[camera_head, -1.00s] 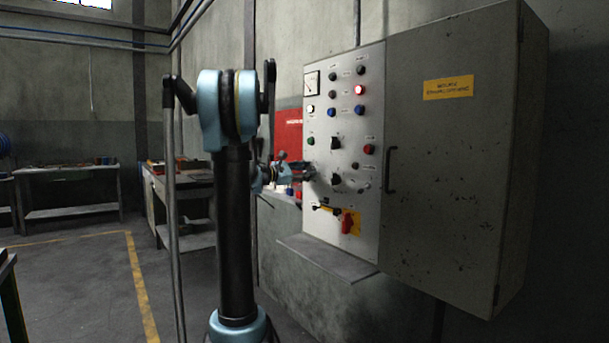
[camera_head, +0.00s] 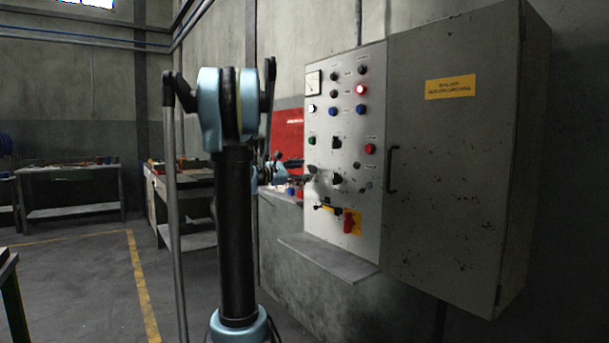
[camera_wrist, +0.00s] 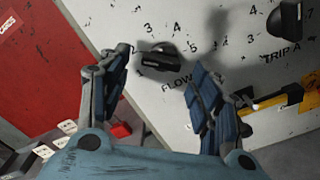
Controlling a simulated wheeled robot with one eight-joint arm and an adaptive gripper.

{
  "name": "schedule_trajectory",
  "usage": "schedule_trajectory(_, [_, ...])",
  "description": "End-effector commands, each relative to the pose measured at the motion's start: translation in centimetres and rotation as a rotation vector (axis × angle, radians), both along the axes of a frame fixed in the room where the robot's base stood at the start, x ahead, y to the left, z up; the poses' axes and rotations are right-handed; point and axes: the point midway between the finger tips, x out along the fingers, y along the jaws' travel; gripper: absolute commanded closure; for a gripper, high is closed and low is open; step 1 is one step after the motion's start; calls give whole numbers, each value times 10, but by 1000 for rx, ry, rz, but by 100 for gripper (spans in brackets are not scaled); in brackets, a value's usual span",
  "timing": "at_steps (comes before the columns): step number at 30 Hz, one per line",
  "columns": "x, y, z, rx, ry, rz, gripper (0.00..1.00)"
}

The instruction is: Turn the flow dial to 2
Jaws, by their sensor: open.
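The flow dial (camera_wrist: 160,62) is a black knob on the pale panel in the wrist view, with "FLOW" printed below it and numbers around it. I cannot tell which number it points at. My gripper (camera_wrist: 160,66) is open, its left finger beside the dial's left side and its right finger to the dial's lower right. I cannot tell if either finger touches it. In the head view my gripper (camera_head: 313,176) is close to the panel's left edge, and the flow dial is hidden behind it.
The TRIP A dial (camera_wrist: 287,17) is to the right of the flow dial. A yellow plate with a black lever (camera_wrist: 268,102) is below it. The cabinet (camera_head: 455,160) carries lamps, buttons and a red rotary handle (camera_head: 349,222). A ledge (camera_head: 330,257) juts out below. A red board (camera_wrist: 55,60) is at left.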

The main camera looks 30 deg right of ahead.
Motion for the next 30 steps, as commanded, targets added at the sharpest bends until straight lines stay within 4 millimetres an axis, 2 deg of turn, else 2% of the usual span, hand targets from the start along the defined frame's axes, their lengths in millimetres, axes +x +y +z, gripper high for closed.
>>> schedule_trajectory(3, [-1, 24, 0, 0, 0, 4, 42])
schedule_trajectory(9, [-3, 58, -1, 0, 0, 4, 42])
schedule_trajectory(15, [-5, 82, -1, 0, 1, 3, 42])
schedule_trajectory(21, [-6, 93, -1, 1, 1, 2, 42])
schedule_trajectory(30, [-6, 93, -1, 1, 1, 1, 42])
